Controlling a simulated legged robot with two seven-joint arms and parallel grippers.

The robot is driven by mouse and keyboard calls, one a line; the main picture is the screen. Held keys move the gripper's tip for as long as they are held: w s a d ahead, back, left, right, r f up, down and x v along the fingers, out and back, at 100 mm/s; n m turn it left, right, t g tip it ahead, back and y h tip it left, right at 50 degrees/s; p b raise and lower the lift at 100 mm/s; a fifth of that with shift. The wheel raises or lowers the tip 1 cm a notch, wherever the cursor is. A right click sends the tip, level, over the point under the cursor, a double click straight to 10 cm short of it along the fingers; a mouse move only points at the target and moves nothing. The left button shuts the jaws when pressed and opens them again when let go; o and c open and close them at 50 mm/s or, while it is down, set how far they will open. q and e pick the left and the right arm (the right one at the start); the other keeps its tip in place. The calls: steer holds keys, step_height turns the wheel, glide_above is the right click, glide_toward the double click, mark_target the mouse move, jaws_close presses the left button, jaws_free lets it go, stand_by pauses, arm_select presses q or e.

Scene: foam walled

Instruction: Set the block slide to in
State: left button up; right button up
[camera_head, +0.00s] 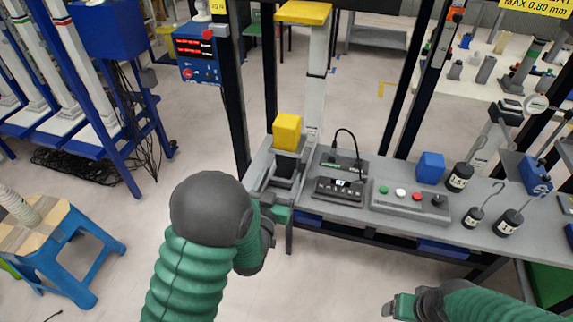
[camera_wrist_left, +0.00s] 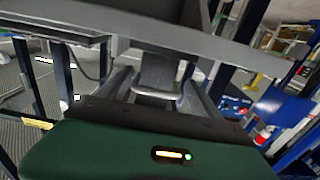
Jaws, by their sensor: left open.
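The block slide shows in the head view as a yellow block (camera_head: 287,132) on a dark carriage (camera_head: 286,165), at the left end of the grey bench. My left gripper (camera_head: 276,208) is at the bench's front left edge, just in front of the carriage. It is open, but its fingertips are partly hidden by my arm. In the left wrist view a metal loop handle (camera_wrist_left: 157,92) lies ahead, between the two grey fingers; I cannot tell whether they touch it. My right gripper (camera_head: 394,307) is low at the bottom right, clear of the bench; its jaw gap is unclear.
On the grey bench stand a black display unit (camera_head: 340,188), a button box (camera_head: 410,201), a blue block (camera_head: 431,168) and several hooked weights (camera_head: 460,177). Dark uprights (camera_head: 234,95) rise behind the slide. A blue stool (camera_head: 62,250) stands at left.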

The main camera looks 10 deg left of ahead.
arm_select(q)
steer(key=shift+s+d+r, duration=0.2)
steer(key=shift+d+r, duration=0.1)
steer(key=shift+d, duration=0.2)
steer(key=shift+a+f, duration=0.15)
steer(key=shift+a, duration=0.15)
steer(key=c, duration=0.9)
steer(key=shift+d, duration=0.15)
jaws_close()
